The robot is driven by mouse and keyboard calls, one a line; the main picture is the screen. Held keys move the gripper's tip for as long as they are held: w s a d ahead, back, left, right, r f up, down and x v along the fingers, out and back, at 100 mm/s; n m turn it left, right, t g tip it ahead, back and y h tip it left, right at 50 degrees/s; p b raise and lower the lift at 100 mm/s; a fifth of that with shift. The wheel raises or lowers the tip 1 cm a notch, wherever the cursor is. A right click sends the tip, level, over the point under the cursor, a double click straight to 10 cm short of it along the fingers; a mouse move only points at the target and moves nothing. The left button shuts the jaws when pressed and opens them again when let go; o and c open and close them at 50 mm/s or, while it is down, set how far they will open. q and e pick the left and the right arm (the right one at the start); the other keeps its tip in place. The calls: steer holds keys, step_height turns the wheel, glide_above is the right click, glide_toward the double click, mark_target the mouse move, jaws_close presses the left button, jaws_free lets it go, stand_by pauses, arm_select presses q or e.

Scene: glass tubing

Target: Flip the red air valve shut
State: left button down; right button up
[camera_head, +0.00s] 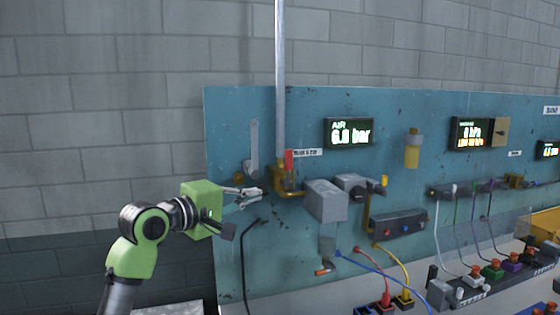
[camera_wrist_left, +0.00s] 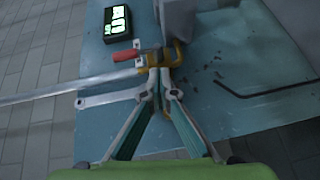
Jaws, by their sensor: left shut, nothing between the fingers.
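The red air valve handle (camera_head: 288,160) stands upright on a brass valve body (camera_head: 287,184), in line with the grey vertical pipe (camera_head: 281,80). In the left wrist view the red handle (camera_wrist_left: 126,55) lies beside the pipe (camera_wrist_left: 70,86), pointing away from the brass body (camera_wrist_left: 155,57). My left gripper (camera_head: 259,193) is shut and empty, its fingertips just left of the brass body and below the handle. In the left wrist view its fingertips (camera_wrist_left: 163,84) are close to the brass body; I cannot tell whether they touch. My right gripper is not in view.
A lit air display (camera_head: 349,132) reading in bar hangs right of the valve on the teal panel (camera_head: 235,125). A grey bracket (camera_head: 254,145) is left of the pipe. A grey box (camera_head: 325,200) sits right of the valve. A dark bent rod (camera_head: 244,255) hangs below my gripper.

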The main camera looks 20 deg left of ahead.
arm_select(q)
glide_toward(287, 166)
steer(key=s+a, duration=0.2)
steer(key=a, duration=0.1)
steer(key=shift+n, duration=0.5)
steer(key=p+x, duration=0.3)
steer(key=x, duration=0.7)
steer(key=shift+r+t+p, duration=0.4)
steer(key=shift+r, duration=0.25)
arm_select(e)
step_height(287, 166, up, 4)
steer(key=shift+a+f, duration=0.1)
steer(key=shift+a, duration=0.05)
arm_select(q)
steer(key=shift+r, duration=0.1)
steer(key=shift+d+r+p, duration=0.1)
steer(key=shift+d+p, duration=0.15)
steer(key=shift+p, duration=0.1)
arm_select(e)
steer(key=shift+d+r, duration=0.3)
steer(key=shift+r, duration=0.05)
